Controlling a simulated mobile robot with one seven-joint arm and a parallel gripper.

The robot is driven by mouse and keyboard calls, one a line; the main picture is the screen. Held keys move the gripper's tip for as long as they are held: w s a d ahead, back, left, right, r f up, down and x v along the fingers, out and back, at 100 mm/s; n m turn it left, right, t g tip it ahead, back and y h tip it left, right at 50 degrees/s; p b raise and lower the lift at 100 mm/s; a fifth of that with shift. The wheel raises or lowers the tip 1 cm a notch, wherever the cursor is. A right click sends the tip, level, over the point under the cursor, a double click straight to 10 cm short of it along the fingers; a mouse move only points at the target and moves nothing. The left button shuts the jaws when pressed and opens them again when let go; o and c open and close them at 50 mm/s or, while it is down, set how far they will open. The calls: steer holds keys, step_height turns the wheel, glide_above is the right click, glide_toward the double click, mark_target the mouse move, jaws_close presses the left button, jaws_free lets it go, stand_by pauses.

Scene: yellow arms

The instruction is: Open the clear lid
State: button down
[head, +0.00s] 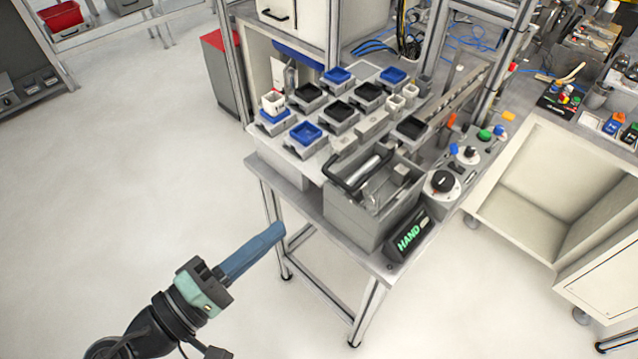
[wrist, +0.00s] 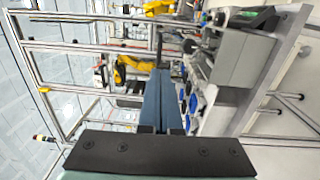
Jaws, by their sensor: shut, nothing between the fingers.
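I cannot make out a clear lid for certain in either view. A grey bin (head: 362,221) stands at the table's near edge, with a black handle frame and metallic parts at its top. It also shows at the upper right of the wrist view (wrist: 243,62). My gripper (head: 279,232) has long blue fingers pressed together with nothing between them. It is over the open floor, left of the table and apart from it. In the wrist view the blue fingers (wrist: 160,73) point towards the workbench.
A work table (head: 300,208) carries several black and blue trays on grey blocks. A black box marked HAND (head: 408,238) sits beside the bin, near a panel with knobs (head: 444,182). Metal frame posts rise behind. An open white cabinet (head: 535,190) stands right. Floor at left is clear.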

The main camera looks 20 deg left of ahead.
steer(key=p, duration=0.3)
glide_toward(351, 163)
steer(key=w, duration=0.1)
steer(key=w+d+f, duration=0.1)
steer(key=w, duration=0.1)
steer(key=shift+d, duration=0.15)
steer(key=p, duration=0.1)
steer(key=w+r+g+p, duration=0.1)
steer(key=p, duration=0.1)
steer(key=shift+w+d+r, duration=0.1)
steer(key=shift+d+r, duration=0.15)
steer(key=shift+w+d+r, duration=0.15)
steer(key=shift+w+d, duration=0.05)
steer(key=shift+w, duration=0.2)
steer(key=shift+w+d, duration=0.1)
steer(key=shift+w, duration=0.4)
steer(key=shift+s, duration=0.1)
